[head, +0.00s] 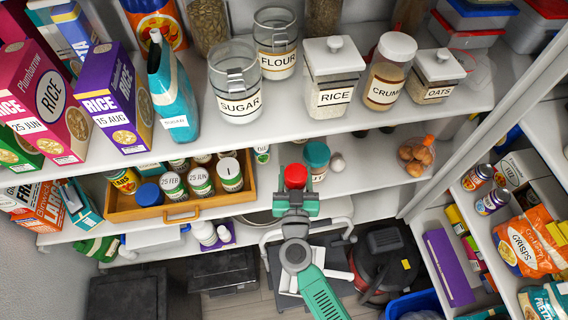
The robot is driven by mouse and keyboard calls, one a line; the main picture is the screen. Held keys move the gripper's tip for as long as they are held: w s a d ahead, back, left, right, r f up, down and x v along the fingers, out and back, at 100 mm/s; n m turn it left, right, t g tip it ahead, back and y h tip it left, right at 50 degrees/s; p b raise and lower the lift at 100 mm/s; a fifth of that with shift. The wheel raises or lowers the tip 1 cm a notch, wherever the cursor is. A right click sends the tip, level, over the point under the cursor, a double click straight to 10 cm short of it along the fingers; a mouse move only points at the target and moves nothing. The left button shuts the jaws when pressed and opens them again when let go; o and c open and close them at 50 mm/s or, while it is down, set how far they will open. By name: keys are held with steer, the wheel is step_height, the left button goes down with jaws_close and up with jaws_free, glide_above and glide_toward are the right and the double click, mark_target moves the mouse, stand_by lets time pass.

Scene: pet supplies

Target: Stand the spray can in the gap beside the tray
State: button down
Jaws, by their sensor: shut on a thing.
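The red-capped can (295,175), which I take to be the spray can, is upright at the end of my gripper (295,197). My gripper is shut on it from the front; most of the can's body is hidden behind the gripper. The wooden tray (178,211) stands on the middle shelf to the left, holding several jars with white, blue and green lids. A gap of bare shelf (268,180) lies between the tray's right end and the can. I cannot tell whether the can touches the shelf.
A teal-lidded jar (316,156) stands just behind and right of the can. The upper shelf (300,132), with canisters and boxes, overhangs the middle shelf (370,178).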

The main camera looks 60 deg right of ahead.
steer(key=w+d+f+b, duration=0.4)
steer(key=w+d+b, duration=0.3)
steer(key=d, duration=0.3)
steer(key=shift+w+f, duration=0.3)
steer(key=shift+w, duration=0.2)
steer(key=c, duration=1.1)
jaws_free()
steer(key=shift+f, duration=0.2)
steer(key=o, duration=0.5)
steer(key=p+v, duration=0.1)
steer(key=v, duration=0.5)
steer(key=p+v, duration=0.2)
steer(key=v, duration=0.4)
steer(key=shift+r+p, duration=0.25)
steer(key=shift+p, duration=0.05)
